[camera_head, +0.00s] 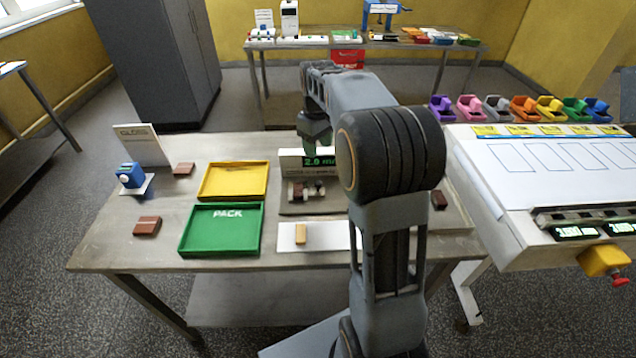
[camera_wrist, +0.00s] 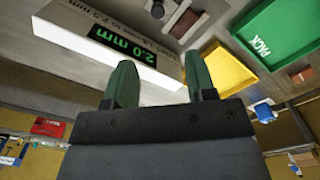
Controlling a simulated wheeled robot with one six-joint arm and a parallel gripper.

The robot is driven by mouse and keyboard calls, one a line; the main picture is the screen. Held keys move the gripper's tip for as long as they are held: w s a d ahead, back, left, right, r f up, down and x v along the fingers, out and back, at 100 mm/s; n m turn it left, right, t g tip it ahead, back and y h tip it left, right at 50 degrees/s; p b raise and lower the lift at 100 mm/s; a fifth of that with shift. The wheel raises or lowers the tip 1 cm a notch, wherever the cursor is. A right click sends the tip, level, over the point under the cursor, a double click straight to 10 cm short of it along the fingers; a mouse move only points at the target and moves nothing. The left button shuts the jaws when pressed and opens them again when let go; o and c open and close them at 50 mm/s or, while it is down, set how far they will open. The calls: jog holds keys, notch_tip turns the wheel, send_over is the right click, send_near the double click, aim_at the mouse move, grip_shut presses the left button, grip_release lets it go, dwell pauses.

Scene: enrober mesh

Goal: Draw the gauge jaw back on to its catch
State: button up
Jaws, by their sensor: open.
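The gauge (camera_head: 305,155) is a pale box with a green lit display reading 2.0 mm, on the table left of my arm. In front of it lies a grey base with small dark red and light parts (camera_head: 305,192); I cannot tell which is the jaw or its catch. In the wrist view the gauge (camera_wrist: 75,28) is at top left, and some of those small parts (camera_wrist: 186,24) show at the top edge. My gripper (camera_wrist: 160,76) is open, its two green fingers apart with nothing between them.
A yellow tray (camera_head: 201,181) and a green PACK tray (camera_head: 184,244) stand left of the gauge. A white strip with a tan block (camera_head: 300,234) lies in front. Brown blocks (camera_head: 147,226) and a small blue device (camera_head: 130,174) are at left. A white-topped bench (camera_head: 560,185) stands right.

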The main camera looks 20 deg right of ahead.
aim_at(318, 182)
jog(key=f, duration=1.4)
jog(key=shift+w+d+p, duration=0.15)
jog(key=shift+w+p, duration=0.05)
jog(key=shift+p, duration=0.1)
grip_shut()
